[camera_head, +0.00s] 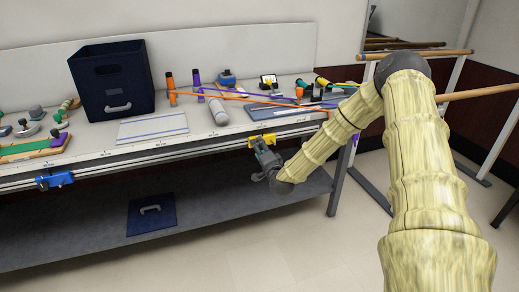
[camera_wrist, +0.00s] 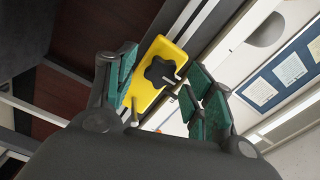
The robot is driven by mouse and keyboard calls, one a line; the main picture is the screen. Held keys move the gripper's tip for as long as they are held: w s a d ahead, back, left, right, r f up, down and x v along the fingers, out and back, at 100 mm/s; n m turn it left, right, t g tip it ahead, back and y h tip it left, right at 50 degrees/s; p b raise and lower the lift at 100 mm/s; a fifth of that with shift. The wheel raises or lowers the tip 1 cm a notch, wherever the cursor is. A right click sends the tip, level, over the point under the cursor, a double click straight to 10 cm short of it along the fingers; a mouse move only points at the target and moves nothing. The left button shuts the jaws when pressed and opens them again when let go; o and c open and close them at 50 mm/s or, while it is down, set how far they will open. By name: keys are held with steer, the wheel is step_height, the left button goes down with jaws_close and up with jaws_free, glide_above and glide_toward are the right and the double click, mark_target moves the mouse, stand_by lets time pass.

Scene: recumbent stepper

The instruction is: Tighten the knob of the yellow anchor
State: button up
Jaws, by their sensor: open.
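The yellow anchor (camera_head: 262,140) is clamped on the metal rail along the table's front edge, towards the right end in the head view. In the wrist view the yellow anchor (camera_wrist: 142,92) fills the middle, with its black lobed knob (camera_wrist: 160,71) facing the camera. My gripper (camera_head: 264,155) is just below and in front of the anchor. In the wrist view my gripper (camera_wrist: 165,82) is open, its green-padded fingers on either side of the knob and apart from it. In the head view the gripper hides the knob.
A blue anchor (camera_head: 55,181) sits further left on the same rail (camera_head: 150,157). A dark blue bin (camera_head: 112,85), orange and purple bands and small tools lie on the table. A lower shelf (camera_head: 95,235) holds a blue lid-like panel (camera_head: 151,214). Wooden bars (camera_head: 478,93) stand at the right.

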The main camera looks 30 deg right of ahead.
steer(key=v, duration=1.1)
steer(key=shift+s, duration=0.15)
steer(key=shift+f, duration=0.1)
